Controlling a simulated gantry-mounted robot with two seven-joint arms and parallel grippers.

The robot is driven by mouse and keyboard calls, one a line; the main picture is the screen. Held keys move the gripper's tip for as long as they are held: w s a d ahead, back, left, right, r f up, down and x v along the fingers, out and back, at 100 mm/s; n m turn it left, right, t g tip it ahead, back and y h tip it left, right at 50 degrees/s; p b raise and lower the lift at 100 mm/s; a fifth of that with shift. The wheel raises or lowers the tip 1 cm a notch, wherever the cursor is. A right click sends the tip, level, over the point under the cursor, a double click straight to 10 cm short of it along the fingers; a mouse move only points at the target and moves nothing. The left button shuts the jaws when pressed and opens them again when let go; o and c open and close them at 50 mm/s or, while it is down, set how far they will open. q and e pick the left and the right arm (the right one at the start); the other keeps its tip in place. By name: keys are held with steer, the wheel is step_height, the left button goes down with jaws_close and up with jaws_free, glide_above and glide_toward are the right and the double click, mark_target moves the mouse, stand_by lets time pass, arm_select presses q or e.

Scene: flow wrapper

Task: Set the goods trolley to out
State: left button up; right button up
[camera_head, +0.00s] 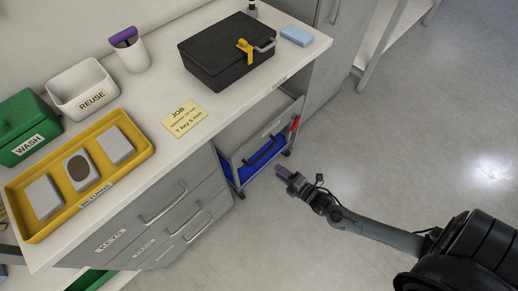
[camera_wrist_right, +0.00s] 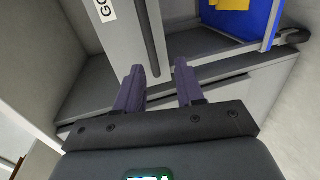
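My right gripper (camera_head: 283,172) is just in front of the trolley's lower right. In its wrist view the right gripper (camera_wrist_right: 158,75) has its purple fingers apart, with nothing between them. The bar's end lies just beyond the fingertips. My left gripper is out of view.
Grey drawers (camera_head: 165,215) with bar handles stand left of the trolley. The counter above holds a yellow returns tray (camera_head: 100,193), a black box (camera_head: 205,65) and a job note (camera_head: 184,119). A red piece (camera_head: 295,124) shows at the trolley's right. The floor (camera_head: 400,120) in front is open.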

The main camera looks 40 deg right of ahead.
mark_target(262, 155)
steer(key=shift+r+b+x, duration=0.25)
steer(key=shift+b+x, duration=0.55)
steer(key=shift+x, duration=1.05)
steer(key=shift+r+b+x, duration=0.25)
steer(key=shift+b+x, duration=0.55)
steer(key=shift+x, duration=1.05)
steer(key=shift+r+b+x, duration=0.25)
steer(key=shift+b+x, duration=0.55)
steer(key=shift+x, duration=1)
steer(key=shift+w+d, duration=0.1)
steer(key=shift+w, duration=0.1)
jaws_close()
